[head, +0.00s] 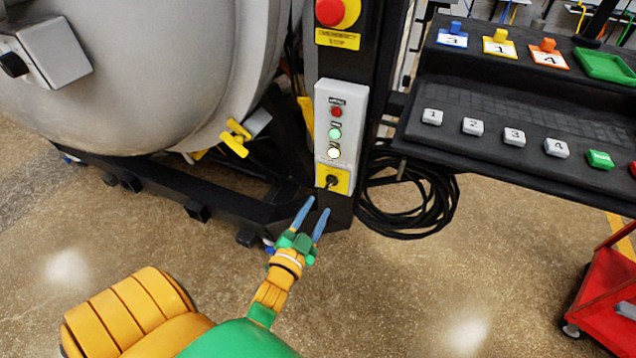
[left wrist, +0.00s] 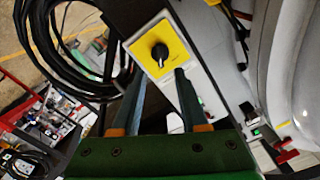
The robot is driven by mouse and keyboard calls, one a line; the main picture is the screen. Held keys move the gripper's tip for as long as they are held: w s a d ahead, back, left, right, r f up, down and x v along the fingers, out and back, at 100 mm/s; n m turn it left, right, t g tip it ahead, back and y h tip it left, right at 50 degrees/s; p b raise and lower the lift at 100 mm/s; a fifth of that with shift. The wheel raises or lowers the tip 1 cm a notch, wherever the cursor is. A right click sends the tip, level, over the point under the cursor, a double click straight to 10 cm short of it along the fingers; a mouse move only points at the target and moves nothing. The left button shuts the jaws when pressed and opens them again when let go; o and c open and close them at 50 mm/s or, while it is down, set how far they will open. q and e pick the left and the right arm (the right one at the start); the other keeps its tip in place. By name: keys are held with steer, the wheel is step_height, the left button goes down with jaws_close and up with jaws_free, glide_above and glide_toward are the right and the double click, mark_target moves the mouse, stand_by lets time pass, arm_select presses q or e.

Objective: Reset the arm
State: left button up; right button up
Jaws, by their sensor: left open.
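My left gripper (head: 314,217) is open and empty, with its two blue fingers apart, just below the lower end of the grey control box. In the left wrist view its fingers (left wrist: 158,90) point toward the black rotary knob (left wrist: 160,52) on a yellow plate. The knob (head: 331,181) sits at the bottom of the control box (head: 322,104) in the head view. The fingers appear apart from the knob. Above it on the box are a white lit button, a green lit button and a red one. My right gripper is not in view.
The big grey furnace vessel (head: 150,70) stands at left on a black frame. A coiled black cable (head: 440,205) lies right of the post. A black console (head: 480,155) with numbered buttons and a red cart (head: 605,300) are at right. The front floor is clear.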

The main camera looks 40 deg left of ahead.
arm_select(q)
steer(key=s+d+f+g+h+p, duration=0.2)
steer(key=s+d+f+g+p, duration=0.25)
steer(key=s+f, duration=0.35)
steer(key=s+d+f+g+h+p, duration=0.25)
steer(key=s+d+f+g, duration=0.2)
steer(key=f, duration=0.55)
steer(key=s+f+g+p, duration=0.1)
steer(key=s+f+g, duration=0.1)
steer(key=s, duration=0.7)
steer(key=s+f+n+g+p, duration=0.1)
steer(key=s+g, duration=0.4)
steer(key=s, duration=0.5)
step_height(320, 180, down, 2)
steer(key=shift+s+a+f+g+p, duration=0.15)
steer(key=shift+a+g+p, duration=0.15)
steer(key=shift+a+p, duration=0.15)
